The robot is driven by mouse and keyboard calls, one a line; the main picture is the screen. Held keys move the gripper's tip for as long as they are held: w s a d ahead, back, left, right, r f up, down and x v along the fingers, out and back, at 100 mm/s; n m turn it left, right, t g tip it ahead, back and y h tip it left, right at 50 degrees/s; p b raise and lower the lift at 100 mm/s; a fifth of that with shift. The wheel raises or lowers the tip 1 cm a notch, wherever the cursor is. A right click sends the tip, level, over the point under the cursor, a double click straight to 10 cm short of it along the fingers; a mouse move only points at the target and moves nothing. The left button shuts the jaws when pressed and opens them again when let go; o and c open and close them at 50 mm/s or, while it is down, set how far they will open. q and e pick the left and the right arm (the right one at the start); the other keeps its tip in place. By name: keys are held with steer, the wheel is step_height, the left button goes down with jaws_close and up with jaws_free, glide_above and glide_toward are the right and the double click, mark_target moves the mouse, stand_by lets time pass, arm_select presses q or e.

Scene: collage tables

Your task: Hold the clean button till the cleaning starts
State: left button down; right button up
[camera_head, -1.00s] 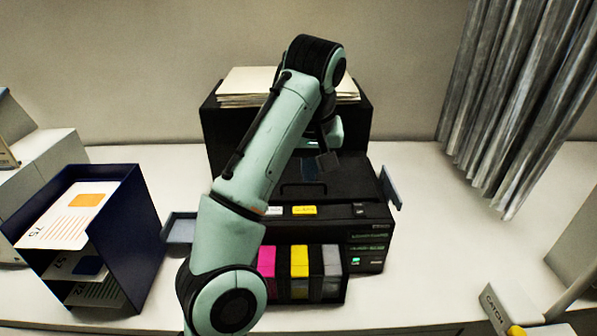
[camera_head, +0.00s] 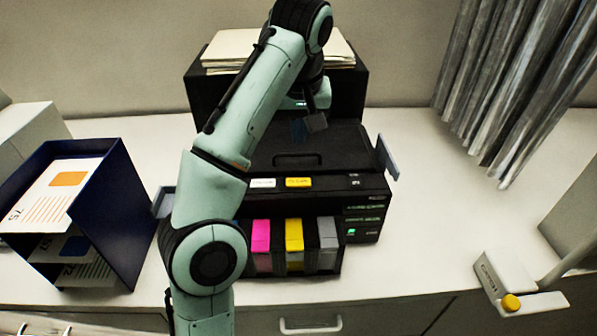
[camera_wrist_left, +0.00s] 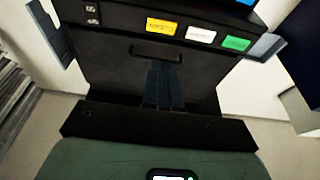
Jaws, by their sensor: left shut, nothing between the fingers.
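A black printer (camera_head: 340,160) stands on the white counter, with a white button (camera_head: 262,183) and a yellow button (camera_head: 298,182) on its front strip. In the left wrist view the yellow button (camera_wrist_left: 161,27), the white button (camera_wrist_left: 201,35) and a green button (camera_wrist_left: 236,44) sit in a row. Their lettering is too small to read, so I cannot tell which is the clean button. My left gripper (camera_head: 310,128) is above the printer's lid, behind the buttons and apart from them. In the left wrist view its dark blue fingers (camera_wrist_left: 164,70) are shut and empty. My arm hides the printer's left side.
A blue paper tray rack (camera_head: 125,195) stands at the left. Magenta, yellow and grey cartridges (camera_head: 294,240) sit in the printer's front. A white device with a yellow knob (camera_head: 510,302) is at the right. Grey curtains (camera_head: 500,90) hang behind.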

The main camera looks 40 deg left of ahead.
arm_select(q)
steer(key=f, duration=0.2)
glide_above(298, 181)
steer(key=f, duration=0.7)
steer(key=shift+s+d, duration=0.25)
steer(key=shift+s, duration=0.15)
step_height(298, 181, down, 3)
steer(key=shift+r+b, duration=0.2)
steer(key=shift+b, duration=0.15)
steer(key=shift+s+f, duration=0.1)
steer(key=shift+f, duration=0.35)
arm_select(e)
steer(key=shift+s+f, duration=0.6)
steer(key=shift+s, duration=0.25)
arm_select(q)
steer(key=shift+w, duration=0.2)
arm_select(e)
steer(key=shift+w, duration=0.1)
